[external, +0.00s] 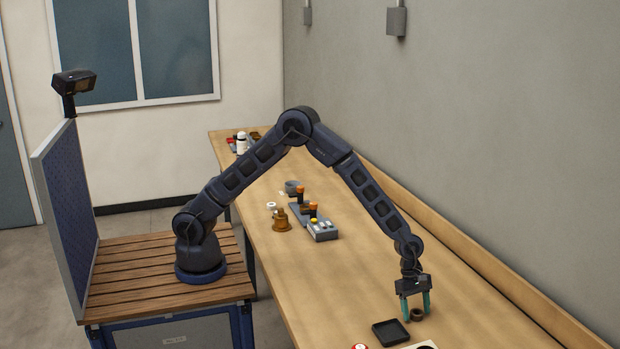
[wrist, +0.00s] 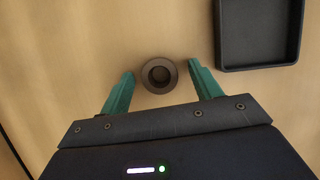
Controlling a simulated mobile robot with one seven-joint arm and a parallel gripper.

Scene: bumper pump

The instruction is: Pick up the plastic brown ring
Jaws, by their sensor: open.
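The brown ring (wrist: 159,87) lies on the wooden bench in the wrist view, its round opening facing up. In the external view the ring (external: 417,315) shows at the foot of my arm. My gripper (wrist: 162,78) is open, with one green finger on each side of the ring and a gap on both sides. In the external view my gripper (external: 415,308) points down at the bench, its fingertips low around the ring. Whether the fingertips touch the bench is hard to tell.
A black square tray (external: 391,332) lies left of the ring on the bench (external: 350,270); it also shows in the wrist view (wrist: 259,61). A red and white round item (external: 360,346) is at the lower frame edge. A grey block with buttons (external: 322,230) stands farther back.

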